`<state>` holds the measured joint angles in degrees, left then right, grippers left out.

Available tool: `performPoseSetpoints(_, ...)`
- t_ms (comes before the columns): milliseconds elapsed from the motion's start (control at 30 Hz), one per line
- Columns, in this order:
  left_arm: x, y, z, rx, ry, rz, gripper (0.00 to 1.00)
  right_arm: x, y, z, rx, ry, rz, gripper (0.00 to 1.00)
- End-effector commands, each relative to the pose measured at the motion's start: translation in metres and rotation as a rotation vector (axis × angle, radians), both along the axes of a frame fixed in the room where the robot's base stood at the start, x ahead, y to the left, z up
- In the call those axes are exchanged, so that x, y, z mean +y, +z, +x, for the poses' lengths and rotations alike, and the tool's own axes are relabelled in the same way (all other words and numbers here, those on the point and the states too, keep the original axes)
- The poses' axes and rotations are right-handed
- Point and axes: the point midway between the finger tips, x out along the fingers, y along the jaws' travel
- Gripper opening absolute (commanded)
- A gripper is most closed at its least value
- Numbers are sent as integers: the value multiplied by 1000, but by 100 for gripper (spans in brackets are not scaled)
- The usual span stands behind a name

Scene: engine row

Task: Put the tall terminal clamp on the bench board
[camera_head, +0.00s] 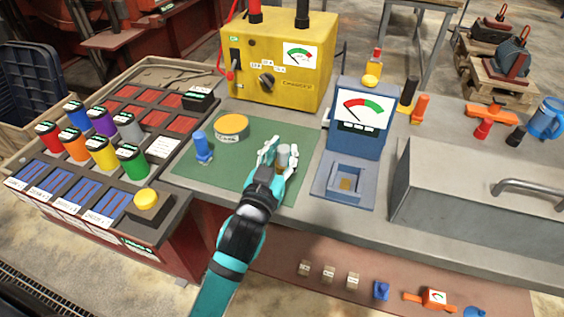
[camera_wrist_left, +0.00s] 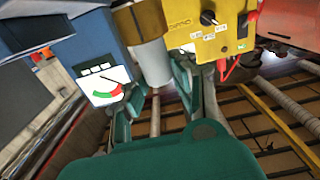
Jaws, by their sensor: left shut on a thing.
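My left gripper (camera_head: 275,160) reaches over the right part of the green board (camera_head: 240,178) on the bench. It is shut on a grey upright cylinder (camera_head: 283,153), which could be the tall terminal clamp. In the left wrist view the pale cylinder (camera_wrist_left: 153,62) shows beyond the fingers (camera_wrist_left: 168,100). The fingers hide its lower part, so I cannot tell whether it touches the board. A blue upright piece (camera_head: 203,147) stands on the board's left part. A round orange-topped tin (camera_head: 231,128) stands at its back. My right gripper is not in view.
A yellow charger box (camera_head: 270,85) stands behind the board. A blue meter stand (camera_head: 357,130) is close on the right, then a grey metal box (camera_head: 470,195). A rack with several coloured cans (camera_head: 100,153) is on the left. The board's middle and front left are clear.

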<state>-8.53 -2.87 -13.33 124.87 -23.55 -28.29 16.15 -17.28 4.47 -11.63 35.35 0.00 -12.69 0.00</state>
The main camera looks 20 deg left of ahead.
Motion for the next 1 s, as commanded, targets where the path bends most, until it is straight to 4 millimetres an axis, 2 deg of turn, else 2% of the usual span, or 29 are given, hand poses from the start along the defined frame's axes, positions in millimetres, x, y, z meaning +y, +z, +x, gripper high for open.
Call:
performPoseSetpoints(100,-1,-14,1,4,1,0,0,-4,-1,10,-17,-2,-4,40)
performPoseSetpoints(267,0,-33,0,1,0,-1,0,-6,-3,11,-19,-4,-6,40)
performPoseSetpoints(667,0,-39,0,0,1,-1,0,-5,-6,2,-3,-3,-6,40)
performPoseSetpoints(700,0,-39,0,2,1,-1,29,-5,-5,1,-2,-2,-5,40)
performPoseSetpoints(867,0,-38,0,2,1,-1,49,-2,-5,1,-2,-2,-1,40)
performPoseSetpoints(1000,0,-38,0,2,0,-1,49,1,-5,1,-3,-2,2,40)
